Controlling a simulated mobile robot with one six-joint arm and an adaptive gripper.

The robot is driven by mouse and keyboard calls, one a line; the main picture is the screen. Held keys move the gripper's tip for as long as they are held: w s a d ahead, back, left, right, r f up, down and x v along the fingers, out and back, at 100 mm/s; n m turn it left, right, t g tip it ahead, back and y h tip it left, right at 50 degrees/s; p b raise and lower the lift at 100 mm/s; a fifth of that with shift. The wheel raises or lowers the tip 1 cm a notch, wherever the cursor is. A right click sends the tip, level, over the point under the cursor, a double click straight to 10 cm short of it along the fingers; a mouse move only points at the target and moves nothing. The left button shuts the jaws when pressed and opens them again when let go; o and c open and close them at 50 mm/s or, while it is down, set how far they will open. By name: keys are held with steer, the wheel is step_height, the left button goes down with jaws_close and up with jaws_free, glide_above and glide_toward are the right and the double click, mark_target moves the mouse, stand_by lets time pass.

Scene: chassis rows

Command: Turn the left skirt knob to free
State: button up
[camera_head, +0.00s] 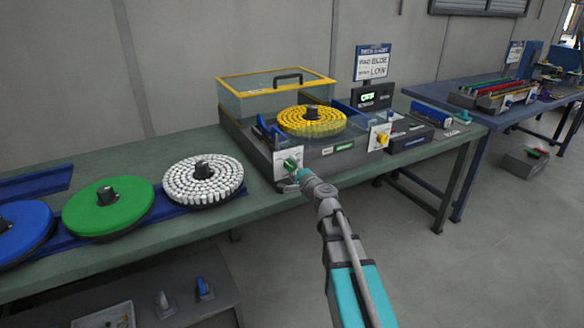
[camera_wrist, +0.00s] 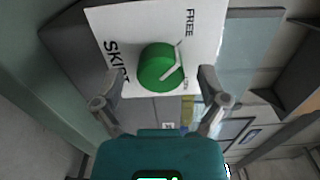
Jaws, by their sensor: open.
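The left skirt knob (camera_head: 290,164) is green and sits on a white plate (camera_head: 279,158) on the front left of the machine. In the wrist view the green knob (camera_wrist: 160,66) carries a white pointer line. The words SKIRT and FREE are printed on its plate (camera_wrist: 115,25); a smaller mark near the right finger is too small to read. My gripper (camera_wrist: 162,80) is open, its fingers apart on either side of the knob's near part. I cannot tell whether they touch it. In the head view my gripper (camera_head: 299,176) is close in front of the knob and partly hides the plate.
A yellow knob (camera_head: 381,138) sits on another white plate at the machine's right. A yellow-beaded disc (camera_head: 325,121) lies on top, a yellow-framed clear cover (camera_head: 250,95) behind. White (camera_head: 190,172), green (camera_head: 95,205) and blue (camera_head: 20,228) discs stand left.

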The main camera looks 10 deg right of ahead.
steer(key=v, duration=1.1)
steer(key=s+a+f+n+g+y, duration=0.2)
steer(key=s+a+f+n+g, duration=0.5)
steer(key=a+f+n+g, duration=0.3)
steer(key=s+d+f+n+g+h, duration=0.5)
steer(key=s+d+f+g+h, duration=0.25)
steer(key=s+f, duration=0.2)
step_height(320, 180, up, 19)
steer(key=p, duration=1.8)
steer(key=shift+s+a+r, duration=0.2)
steer(key=shift+s+a, duration=0.05)
steer(key=shift+s, duration=0.15)
